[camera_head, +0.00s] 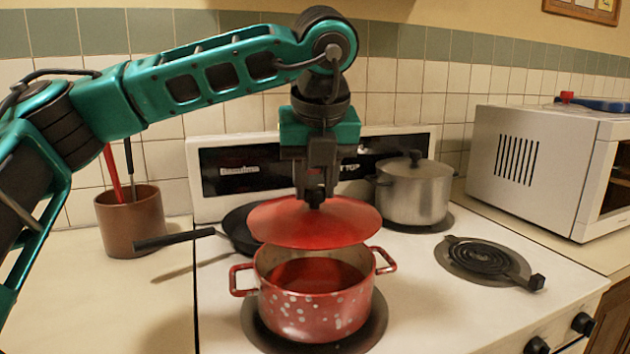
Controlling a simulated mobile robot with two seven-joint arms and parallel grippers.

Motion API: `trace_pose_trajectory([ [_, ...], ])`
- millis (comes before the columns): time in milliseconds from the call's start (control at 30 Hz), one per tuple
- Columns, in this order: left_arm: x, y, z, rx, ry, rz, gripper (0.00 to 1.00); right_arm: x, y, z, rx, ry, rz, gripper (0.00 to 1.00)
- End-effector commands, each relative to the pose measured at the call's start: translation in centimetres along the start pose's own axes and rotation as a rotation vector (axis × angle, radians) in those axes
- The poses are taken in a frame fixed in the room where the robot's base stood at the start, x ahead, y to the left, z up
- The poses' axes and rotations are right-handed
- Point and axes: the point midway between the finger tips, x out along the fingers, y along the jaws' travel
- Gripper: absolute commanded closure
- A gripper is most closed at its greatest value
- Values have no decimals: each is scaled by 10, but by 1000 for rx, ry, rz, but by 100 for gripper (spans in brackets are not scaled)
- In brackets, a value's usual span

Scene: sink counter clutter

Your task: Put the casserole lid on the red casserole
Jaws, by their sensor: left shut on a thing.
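The red casserole (314,312) with pale spots and two side handles stands open on the front left burner of the stove. The red casserole lid (314,228) hangs above the casserole, over its back part, with a gap in between. It looks roughly level. My left gripper (315,196) points down and is shut on the lid's knob, which the fingers mostly hide. My right gripper does not show.
A black frying pan (238,230) sits behind the casserole, its handle pointing left. A lidded steel pot (414,194) stands on the back right burner. A brown utensil crock (131,222) and a white microwave (540,165) flank the stove.

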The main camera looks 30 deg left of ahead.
Motion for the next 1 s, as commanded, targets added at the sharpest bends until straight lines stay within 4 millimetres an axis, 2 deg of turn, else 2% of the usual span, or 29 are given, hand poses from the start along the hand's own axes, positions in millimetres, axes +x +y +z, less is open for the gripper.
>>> trace_pose_trajectory([
  [167,4,0,-2,-1,-11,-2,100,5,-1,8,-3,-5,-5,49],
  [467,28,0,-11,-1,-12,-2,100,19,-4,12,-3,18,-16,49],
  [700,48,0,-20,-1,-11,-3,100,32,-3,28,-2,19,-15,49],
  [1000,54,0,-22,-1,-12,-2,100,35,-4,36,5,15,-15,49],
])
